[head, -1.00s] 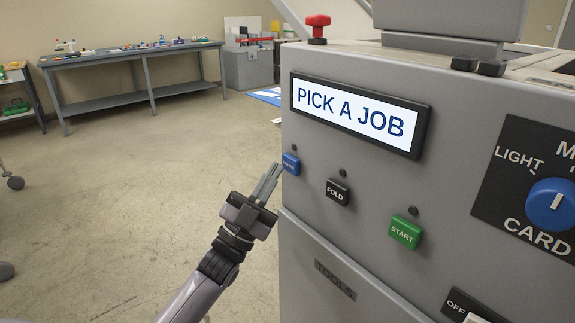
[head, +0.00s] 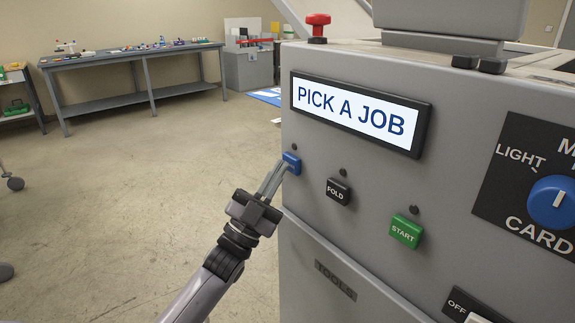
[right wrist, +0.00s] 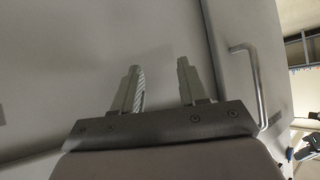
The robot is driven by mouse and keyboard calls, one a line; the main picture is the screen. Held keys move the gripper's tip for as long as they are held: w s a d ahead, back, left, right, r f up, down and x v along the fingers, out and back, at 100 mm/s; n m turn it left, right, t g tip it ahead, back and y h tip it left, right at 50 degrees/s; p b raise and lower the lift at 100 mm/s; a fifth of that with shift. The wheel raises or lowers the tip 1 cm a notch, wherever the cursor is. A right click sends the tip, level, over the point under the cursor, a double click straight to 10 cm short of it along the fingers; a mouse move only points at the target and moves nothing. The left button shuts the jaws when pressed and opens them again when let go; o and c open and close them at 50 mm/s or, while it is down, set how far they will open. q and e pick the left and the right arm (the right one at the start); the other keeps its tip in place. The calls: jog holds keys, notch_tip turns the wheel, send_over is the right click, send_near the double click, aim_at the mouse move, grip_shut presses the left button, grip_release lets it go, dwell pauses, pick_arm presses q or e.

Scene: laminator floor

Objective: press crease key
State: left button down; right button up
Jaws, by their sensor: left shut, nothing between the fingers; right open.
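The blue key (head: 292,162) is at the left end of a row of keys on the grey machine's front, in the head view. Its lettering is hidden or unreadable now. My left gripper (head: 281,168) is shut and empty, with its fingertips at the blue key's lower left. They look touching or very close; I cannot tell which. The display (head: 358,113) above reads PICK A JOB. My right gripper (right wrist: 160,85) is open and empty in the right wrist view, in front of a plain pale grey surface.
To the right are the black FOLD key (head: 338,191), the green START key (head: 405,231) and a blue dial (head: 550,203). A red knob (head: 318,27) stands on top of the machine. A metal handle (right wrist: 256,85) shows in the right wrist view. The floor to the left is open.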

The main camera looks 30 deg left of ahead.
pick_arm(q)
jog(key=shift+w+d, duration=0.1)
jog(key=shift+w, duration=0.05)
dwell(0.3)
jog(key=shift+s+a+p, duration=0.3)
jog(key=shift+s, duration=0.4)
jog(key=shift+s, duration=0.1)
jog(key=s, duration=0.1)
jog(key=s+a+p, duration=0.1)
jog(key=s, duration=0.1)
jog(key=s+a+p, duration=0.1)
jog(key=s, duration=0.1)
jog(key=shift+s+a, duration=0.15)
jog(key=shift+s, duration=0.05)
